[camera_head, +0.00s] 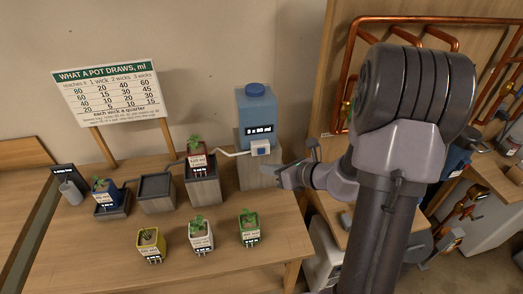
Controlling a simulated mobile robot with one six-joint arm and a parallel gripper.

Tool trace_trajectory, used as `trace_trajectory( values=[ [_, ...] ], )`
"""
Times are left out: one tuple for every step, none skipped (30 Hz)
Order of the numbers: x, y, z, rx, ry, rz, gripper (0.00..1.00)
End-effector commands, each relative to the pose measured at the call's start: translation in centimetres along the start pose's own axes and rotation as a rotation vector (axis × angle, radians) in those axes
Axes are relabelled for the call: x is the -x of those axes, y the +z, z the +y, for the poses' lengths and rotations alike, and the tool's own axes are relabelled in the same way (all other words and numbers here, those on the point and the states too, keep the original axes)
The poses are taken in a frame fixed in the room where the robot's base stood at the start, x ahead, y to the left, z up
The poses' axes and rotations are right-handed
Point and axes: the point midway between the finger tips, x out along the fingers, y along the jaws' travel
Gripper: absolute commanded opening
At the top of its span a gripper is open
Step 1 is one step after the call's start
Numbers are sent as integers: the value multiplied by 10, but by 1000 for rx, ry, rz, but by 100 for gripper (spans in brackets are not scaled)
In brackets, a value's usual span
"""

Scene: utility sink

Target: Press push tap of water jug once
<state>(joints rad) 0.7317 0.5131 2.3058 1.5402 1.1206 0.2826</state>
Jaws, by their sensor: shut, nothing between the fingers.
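The water jug (257,108) is a blue container with a dark blue cap, standing on a wooden block (257,172) at the back right of the table. Its label reads what looks like "2 x 60 ml". The push tap (260,148) is a small white and blue part low on the jug's front, with a pale tube leading left from it. My gripper (280,179) is shut and empty, to the lower right of the tap. It appears apart from the tap, though the depth between them is hard to judge.
Potted plants in yellow (150,244), white (200,235) and green (249,228) pots stand at the front. Further pots and blocks, including a dark-topped block (156,193), stand behind. A sign (107,92) is at the back left. Copper pipes (408,20) run at the right.

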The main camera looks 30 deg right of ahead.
Motion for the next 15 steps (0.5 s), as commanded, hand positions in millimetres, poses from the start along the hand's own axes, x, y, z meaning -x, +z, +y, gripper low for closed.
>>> trace_trajectory(
  values=[
    [-4, 5, -3, 0, 1, -1, 0],
    [-7, 7, -5, 0, 1, -1, 0],
    [-11, 10, -8, 1, 1, -1, 0],
    [-14, 11, -10, 1, 1, -1, 0],
    [-16, 13, -12, 1, 0, -1, 0],
    [-18, 14, -14, 1, 0, 0, 0],
    [-20, 15, -15, 1, 0, 0, 0],
    [-22, 16, -16, 1, 0, 0, 0],
    [-23, 18, -17, 0, 0, -1, 0],
    [-24, 18, -18, 0, 0, -1, 0],
    [-25, 19, -18, 0, 0, -1, 0],
    [-26, 19, -19, 0, 0, -1, 0],
    [-26, 20, -19, 0, 0, -1, 0],
    [-26, 20, -19, 0, 0, -1, 0],
    [-26, 20, -19, 0, 0, -1, 0]
  ],
)
